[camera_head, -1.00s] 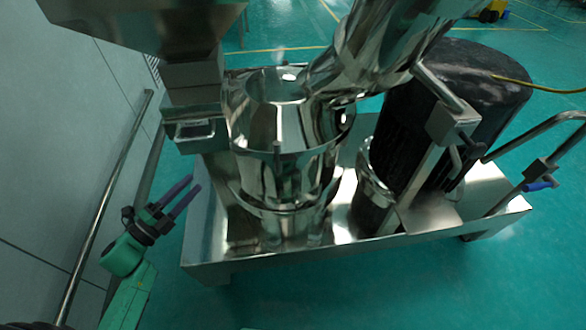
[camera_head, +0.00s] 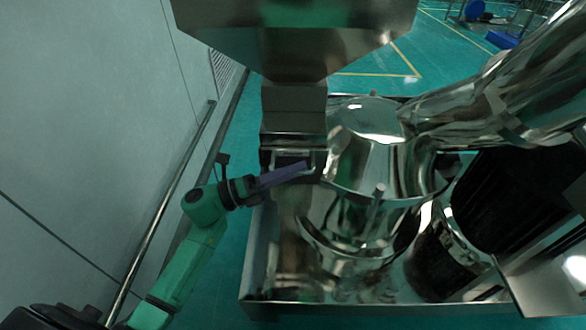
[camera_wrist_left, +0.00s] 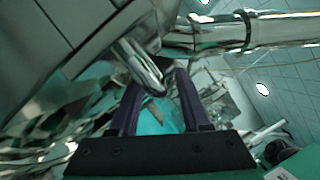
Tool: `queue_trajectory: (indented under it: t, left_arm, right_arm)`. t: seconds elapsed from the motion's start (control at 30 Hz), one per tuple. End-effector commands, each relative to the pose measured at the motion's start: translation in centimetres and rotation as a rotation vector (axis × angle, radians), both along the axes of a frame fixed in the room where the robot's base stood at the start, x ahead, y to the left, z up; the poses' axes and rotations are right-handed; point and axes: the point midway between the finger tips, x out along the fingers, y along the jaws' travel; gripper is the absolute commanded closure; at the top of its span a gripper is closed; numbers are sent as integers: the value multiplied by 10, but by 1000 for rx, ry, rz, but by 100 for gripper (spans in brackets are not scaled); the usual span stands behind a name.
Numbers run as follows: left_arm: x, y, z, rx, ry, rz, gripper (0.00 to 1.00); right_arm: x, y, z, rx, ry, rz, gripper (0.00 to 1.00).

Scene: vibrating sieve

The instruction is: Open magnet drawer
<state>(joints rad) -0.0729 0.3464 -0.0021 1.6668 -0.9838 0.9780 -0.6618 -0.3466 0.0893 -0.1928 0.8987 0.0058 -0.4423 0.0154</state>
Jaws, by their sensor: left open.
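The magnet drawer (camera_head: 283,143) is a metal box front below the hopper, with a bar handle (camera_head: 311,165) on its face. My left gripper (camera_head: 306,168) reaches in from the left, its purple fingers at the drawer's handle. In the left wrist view the two fingers (camera_wrist_left: 158,84) are apart, and a shiny rounded metal bar, which looks like the handle, shows between and just beyond their tips. I cannot tell whether the fingers touch it. The drawer looks closed, though the fingers partly cover its front. My right gripper is not in view.
The steel hopper (camera_head: 295,45) hangs above the drawer. The round sieve body (camera_head: 375,160) stands close on the right, with a large shiny pipe (camera_head: 500,85). A wall with a metal rail (camera_head: 170,205) runs along the left. The machine sits in a metal tray (camera_head: 252,270).

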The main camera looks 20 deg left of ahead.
Motion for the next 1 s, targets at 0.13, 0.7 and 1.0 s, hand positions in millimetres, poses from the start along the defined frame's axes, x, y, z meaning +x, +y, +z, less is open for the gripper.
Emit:
queue_trajectory:
  t: [0.13,0.7,1.0]
  left_arm:
    - [0,0,0,-1,1,0,53]
    - [0,0,0,-1,1,0,100]
    - [0,0,0,-1,1,0,100]
  right_arm:
    - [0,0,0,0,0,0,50]
    - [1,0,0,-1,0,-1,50]
    - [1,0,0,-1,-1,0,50]
